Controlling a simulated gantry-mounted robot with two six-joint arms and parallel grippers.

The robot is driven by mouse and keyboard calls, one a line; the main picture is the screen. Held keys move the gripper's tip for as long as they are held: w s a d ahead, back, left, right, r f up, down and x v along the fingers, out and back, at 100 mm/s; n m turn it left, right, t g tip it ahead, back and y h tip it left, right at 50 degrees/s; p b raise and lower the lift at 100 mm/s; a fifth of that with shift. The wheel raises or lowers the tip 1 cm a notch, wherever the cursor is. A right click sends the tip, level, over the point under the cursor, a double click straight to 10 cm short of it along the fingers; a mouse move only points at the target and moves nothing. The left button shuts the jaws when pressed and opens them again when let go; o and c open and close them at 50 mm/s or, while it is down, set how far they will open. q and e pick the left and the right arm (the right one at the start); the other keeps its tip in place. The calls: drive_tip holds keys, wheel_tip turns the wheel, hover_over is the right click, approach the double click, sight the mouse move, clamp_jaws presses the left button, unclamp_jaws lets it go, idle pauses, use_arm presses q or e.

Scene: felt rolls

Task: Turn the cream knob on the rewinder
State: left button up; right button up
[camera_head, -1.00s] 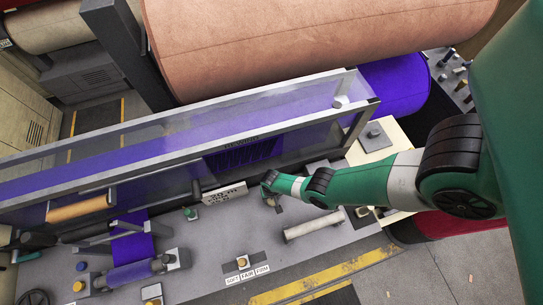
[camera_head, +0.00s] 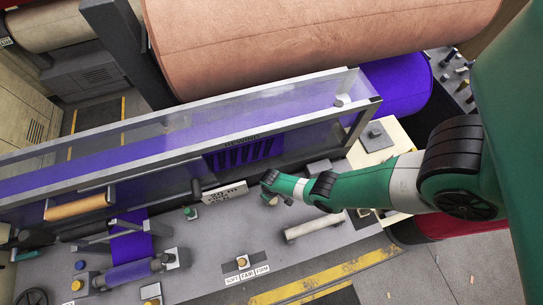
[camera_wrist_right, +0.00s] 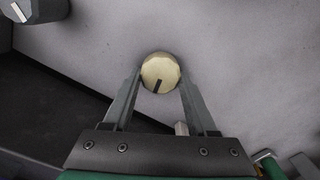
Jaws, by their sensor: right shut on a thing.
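The cream knob (camera_wrist_right: 160,72) is round with a dark pointer mark, seen from above in the right wrist view. The pointer points down and slightly left there. My right gripper (camera_wrist_right: 160,82) has one finger on each side of the knob and is shut on it. In the head view my right gripper (camera_head: 270,199) reaches from the right to the grey rewinder deck (camera_head: 215,232), and it mostly hides the knob. My left gripper is not in view.
A framed clear guard (camera_head: 150,140) runs behind the gripper, with a white label plate (camera_head: 224,192) nearby. A pale roller (camera_head: 314,227) lies to the right. Another knob (camera_head: 243,262) sits above SOFT, FAIR, FIRM labels (camera_head: 247,273). A green button (camera_head: 190,212) is left.

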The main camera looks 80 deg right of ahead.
drive_tip(key=shift+n, duration=0.7)
drive_tip(key=o, duration=1.4)
drive_tip(key=shift+c, duration=0.2)
